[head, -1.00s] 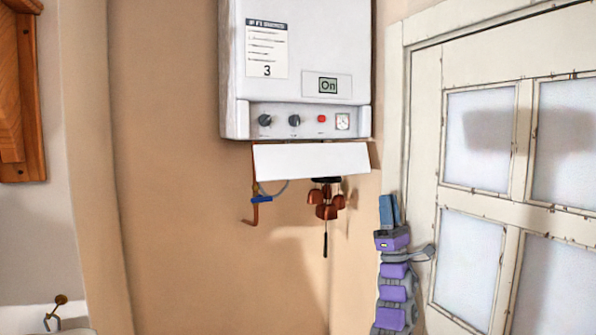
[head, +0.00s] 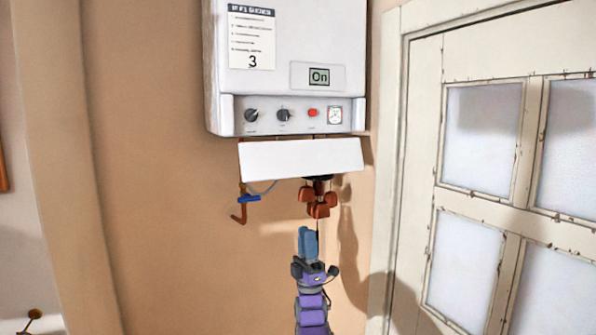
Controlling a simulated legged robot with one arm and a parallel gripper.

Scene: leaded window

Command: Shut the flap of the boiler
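The white boiler (head: 290,70) hangs on the wall, with knobs, a red button and a display reading "On". Its white flap (head: 300,162) hangs open below the control panel, tilted outward, leaving the knobs uncovered. My gripper (head: 307,240) points up below the flap, apart from it in the picture. Its blue fingers appear close together, and I see nothing held between them. Whether they are fully closed is hard to tell from this angle.
Copper pipes and valves (head: 317,200) hang under the flap, just above my gripper. A bent copper pipe with a blue valve handle (head: 249,198) is to the left. A white door with frosted panes (head: 483,139) stands at the right. The wall (head: 165,200) left of the pipes is bare.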

